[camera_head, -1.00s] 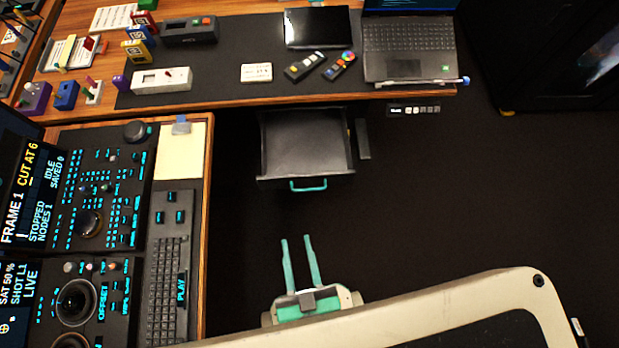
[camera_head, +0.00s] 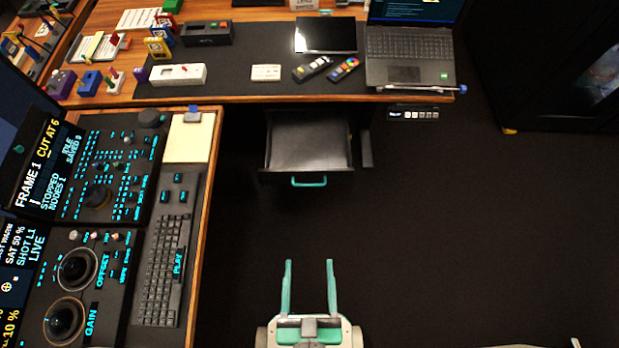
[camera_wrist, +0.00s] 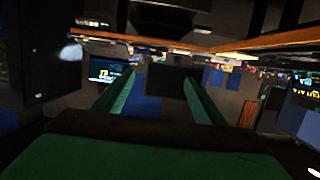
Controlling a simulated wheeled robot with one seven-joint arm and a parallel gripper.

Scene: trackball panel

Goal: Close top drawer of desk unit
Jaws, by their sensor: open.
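The top drawer (camera_head: 308,146) of the desk unit is pulled out from under the desk's front edge. It is black and looks empty. A teal handle (camera_head: 309,183) is on its front. My gripper (camera_head: 309,264) is open and empty, with two parallel teal fingers pointing toward the drawer. It is apart from the handle, below it in the head view, with dark floor showing between. In the wrist view my gripper's fingers (camera_wrist: 155,95) are spread with nothing between them. I cannot make out the drawer clearly in the wrist view.
The wooden desk (camera_head: 230,99) above the drawer carries a laptop (camera_head: 410,50), a tablet, remotes and small coloured devices. A control console (camera_head: 90,200) with a keyboard (camera_head: 165,260) stands on the left. A dark cabinet (camera_head: 550,70) is at the upper right. The floor right of the drawer is clear.

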